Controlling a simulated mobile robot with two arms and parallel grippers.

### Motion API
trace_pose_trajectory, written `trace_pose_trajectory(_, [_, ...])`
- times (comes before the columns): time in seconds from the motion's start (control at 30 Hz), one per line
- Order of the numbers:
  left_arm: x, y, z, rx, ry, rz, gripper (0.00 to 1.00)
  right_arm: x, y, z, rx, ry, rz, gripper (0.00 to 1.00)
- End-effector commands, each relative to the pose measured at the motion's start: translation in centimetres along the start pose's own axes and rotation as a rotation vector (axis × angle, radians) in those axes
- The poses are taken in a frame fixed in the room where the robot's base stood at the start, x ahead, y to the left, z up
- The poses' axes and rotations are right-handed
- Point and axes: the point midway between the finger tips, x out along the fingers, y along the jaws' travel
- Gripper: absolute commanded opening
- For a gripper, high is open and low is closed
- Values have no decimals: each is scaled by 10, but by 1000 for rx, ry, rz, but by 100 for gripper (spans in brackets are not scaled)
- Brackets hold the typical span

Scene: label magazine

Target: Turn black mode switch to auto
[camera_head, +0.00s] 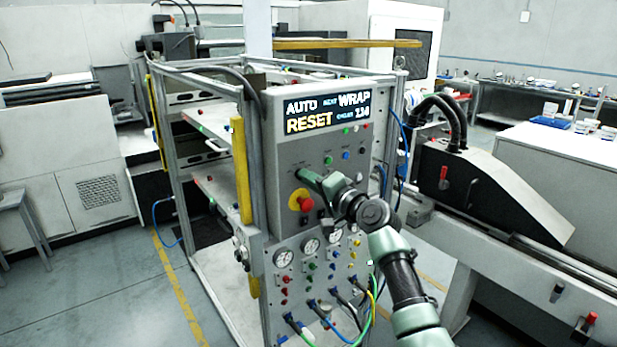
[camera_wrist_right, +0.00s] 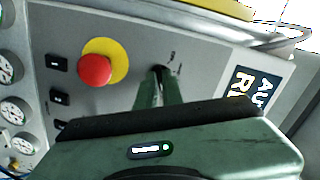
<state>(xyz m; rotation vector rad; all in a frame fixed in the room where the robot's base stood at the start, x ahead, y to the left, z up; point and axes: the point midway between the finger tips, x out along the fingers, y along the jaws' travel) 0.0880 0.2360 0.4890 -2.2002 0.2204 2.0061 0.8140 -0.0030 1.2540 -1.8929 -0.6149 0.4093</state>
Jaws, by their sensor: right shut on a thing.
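The grey control panel (camera_head: 292,150) stands at the centre of the head view. My right gripper (camera_head: 300,174) reaches it from the lower right. In the right wrist view the gripper (camera_wrist_right: 158,80) is shut at the panel face on the black mode switch (camera_wrist_right: 158,70), which is mostly hidden between the fingers. Small markings show beside it, too small to read. The display (camera_head: 326,113) reads AUTO, WRAP and RESET; part of it also shows in the right wrist view (camera_wrist_right: 252,90). My left gripper is not in view.
A red emergency stop (camera_head: 305,203) on a yellow plate sits just below the switch; it is close in the right wrist view (camera_wrist_right: 95,70). Gauges (camera_head: 311,246), knobs and hoses are lower down. A metal frame with a yellow post (camera_head: 241,170) stands left of the panel.

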Motion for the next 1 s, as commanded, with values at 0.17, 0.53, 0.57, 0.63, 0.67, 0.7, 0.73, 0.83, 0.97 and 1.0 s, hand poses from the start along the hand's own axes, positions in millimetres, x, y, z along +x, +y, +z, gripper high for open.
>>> trace_pose_trajectory(0.17, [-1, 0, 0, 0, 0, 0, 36, 0, 3, 2, 21, -4, 5, 0])
trace_pose_trajectory(0.53, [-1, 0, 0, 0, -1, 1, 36, 0, 4, 2, 22, -4, 5, 13])
trace_pose_trajectory(0.57, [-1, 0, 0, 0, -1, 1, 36, 0, 3, 2, 21, -4, 5, 21])
trace_pose_trajectory(0.63, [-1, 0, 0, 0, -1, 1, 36, 0, 3, 2, 21, -3, 4, 29])
trace_pose_trajectory(0.67, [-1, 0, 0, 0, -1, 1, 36, 0, 3, 1, 21, -3, 4, 29])
trace_pose_trajectory(0.7, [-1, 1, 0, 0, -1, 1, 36, 0, 2, 1, 20, -3, 3, 29])
trace_pose_trajectory(0.73, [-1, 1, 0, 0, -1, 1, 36, 0, 2, 1, 20, -2, 3, 29])
trace_pose_trajectory(0.83, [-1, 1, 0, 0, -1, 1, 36, 0, 1, 1, 20, -1, 2, 29])
trace_pose_trajectory(0.97, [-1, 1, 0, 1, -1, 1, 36, -2, 2, 0, 19, -1, 2, 29])
trace_pose_trajectory(1.0, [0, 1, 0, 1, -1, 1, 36, -4, 2, 0, 18, -1, 1, 29])
